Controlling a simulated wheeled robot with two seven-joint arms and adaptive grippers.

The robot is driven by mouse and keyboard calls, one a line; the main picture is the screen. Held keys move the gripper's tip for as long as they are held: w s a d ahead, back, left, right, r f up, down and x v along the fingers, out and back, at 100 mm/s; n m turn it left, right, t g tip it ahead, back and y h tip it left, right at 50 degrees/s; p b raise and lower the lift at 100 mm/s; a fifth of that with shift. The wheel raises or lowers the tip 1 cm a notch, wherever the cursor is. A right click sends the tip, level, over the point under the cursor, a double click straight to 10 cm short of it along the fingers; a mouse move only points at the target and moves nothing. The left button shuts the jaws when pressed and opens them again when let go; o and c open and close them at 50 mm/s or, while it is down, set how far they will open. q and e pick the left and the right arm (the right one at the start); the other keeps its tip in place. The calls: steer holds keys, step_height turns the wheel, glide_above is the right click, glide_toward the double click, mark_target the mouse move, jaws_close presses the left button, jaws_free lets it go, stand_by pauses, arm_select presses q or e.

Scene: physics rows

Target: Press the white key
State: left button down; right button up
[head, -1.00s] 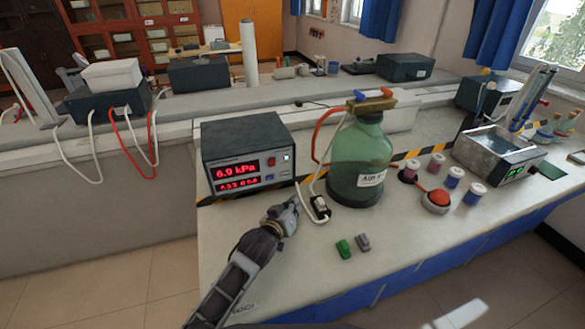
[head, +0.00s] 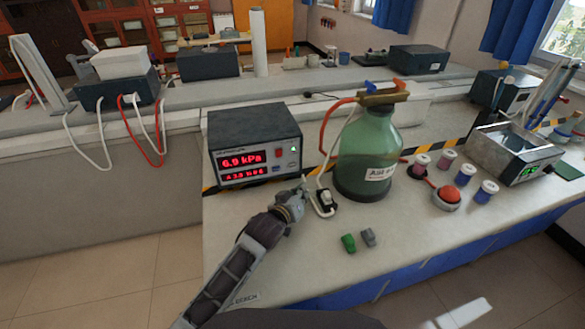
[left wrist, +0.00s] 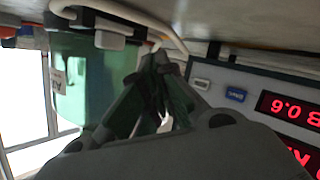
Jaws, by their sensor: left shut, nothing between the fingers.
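The dark meter box (head: 255,125) stands on the bench with red digits on its front. Small keys sit right of the digits: a red one (head: 279,153), a blue one (left wrist: 236,94) and a pale one (left wrist: 201,84) that looks like the white key. In the head view the white key (head: 292,165) is tiny and hard to make out. My left gripper (head: 302,185) is shut and empty, just in front of the panel's lower right corner. In the left wrist view its fingertips (left wrist: 160,62) are beside the white key; I cannot tell whether they touch.
A green glass bottle (head: 366,155) with a hose stands right of the meter. Green and grey blocks (head: 348,242) lie in front. A red button (head: 447,195) and several jars are farther right.

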mark_target(292, 166)
arm_select(q)
steer(key=shift+w+a+f, duration=0.1)
steer(key=shift+w+a, duration=0.15)
steer(key=shift+w, duration=0.5)
steer(key=shift+w+a+b, duration=0.25)
steer(key=shift+w+b, duration=0.3)
steer(key=shift+w, duration=0.15)
steer(key=shift+w+a+b, duration=0.2)
steer(key=shift+w+b, duration=0.15)
steer(key=shift+w, duration=0.35)
steer(key=shift+w+a, duration=0.1)
steer(key=shift+w, duration=0.2)
steer(key=shift+w+a, duration=0.1)
steer(key=shift+w, duration=0.25)
steer(key=shift+w+a, duration=0.1)
steer(key=shift+w, duration=0.15)
steer(key=shift+w+a+p, duration=0.15)
steer(key=shift+w+p, duration=0.15)
steer(key=shift+w, duration=0.15)
arm_select(e)
steer(key=shift+w+a, duration=0.75)
steer(key=shift+w, duration=0.35)
steer(key=shift+w+r, duration=0.2)
steer(key=shift+w, duration=0.15)
